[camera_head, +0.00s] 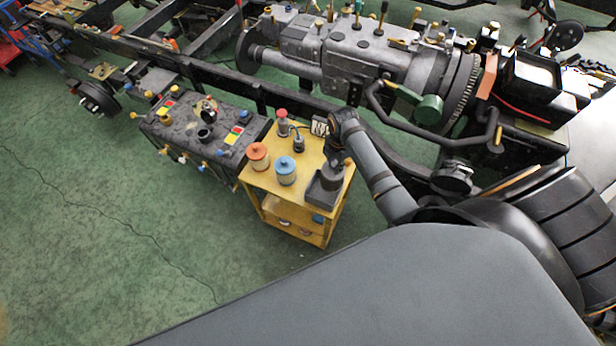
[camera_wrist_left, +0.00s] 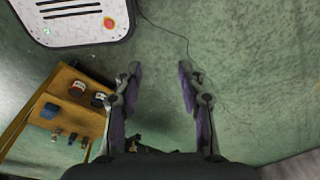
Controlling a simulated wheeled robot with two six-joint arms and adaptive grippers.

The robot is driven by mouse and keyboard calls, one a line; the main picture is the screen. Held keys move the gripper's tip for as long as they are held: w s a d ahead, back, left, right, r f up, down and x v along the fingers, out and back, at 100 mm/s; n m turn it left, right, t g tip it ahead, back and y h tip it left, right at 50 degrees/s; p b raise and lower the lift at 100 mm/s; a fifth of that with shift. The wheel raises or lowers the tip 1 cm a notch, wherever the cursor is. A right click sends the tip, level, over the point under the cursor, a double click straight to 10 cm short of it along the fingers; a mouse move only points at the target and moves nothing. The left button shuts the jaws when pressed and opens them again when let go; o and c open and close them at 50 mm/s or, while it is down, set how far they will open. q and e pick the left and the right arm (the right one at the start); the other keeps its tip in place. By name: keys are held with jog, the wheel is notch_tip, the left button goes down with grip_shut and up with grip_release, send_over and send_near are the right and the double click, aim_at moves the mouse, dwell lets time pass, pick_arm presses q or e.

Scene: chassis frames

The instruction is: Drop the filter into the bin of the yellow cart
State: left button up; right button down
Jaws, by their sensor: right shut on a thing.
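The yellow cart (camera_head: 262,184) stands left of my right arm in the head view. Its grey bin (camera_head: 322,196) sits at the right front corner of the top. My right gripper (camera_head: 333,160) points down over the bin and is shut on the filter (camera_head: 331,176), a dark grey cylinder. The filter is at the bin's opening in the picture; the arm partly hides it, and I cannot tell whether it touches the bin. My left gripper (camera_wrist_left: 158,82) is open and empty over the green floor in the left wrist view.
An orange-topped canister (camera_head: 258,156), a blue-topped canister (camera_head: 285,170) and a red-topped item (camera_head: 282,122) stand on the cart. A grey battery box (camera_head: 195,135) is left of it. The chassis with its gearbox (camera_head: 345,48) lies behind. Green floor is free at left.

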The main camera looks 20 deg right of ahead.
aim_at(332, 172)
jog(key=f+b, duration=0.2)
jog(key=f, duration=0.1)
jog(key=f+b, duration=0.2)
jog(key=shift+w+a, duration=0.2)
jog(key=shift+a, duration=0.2)
jog(key=shift+d+f+b, duration=0.15)
jog(key=shift+f+b, duration=0.2)
jog(key=shift+b, duration=0.05)
pick_arm(q)
jog(key=f, duration=0.1)
jog(key=a+f, duration=0.1)
jog(key=f, duration=0.1)
jog(key=w+f, duration=0.1)
jog(key=f, duration=0.1)
jog(key=shift+a, duration=0.2)
jog(key=shift+d, duration=0.1)
pick_arm(e)
jog(key=shift+r, duration=0.1)
jog(key=c, duration=1.1)
grip_release()
pick_arm(q)
jog(key=shift+s, duration=0.1)
pick_arm(e)
jog(key=shift+s, duration=0.1)
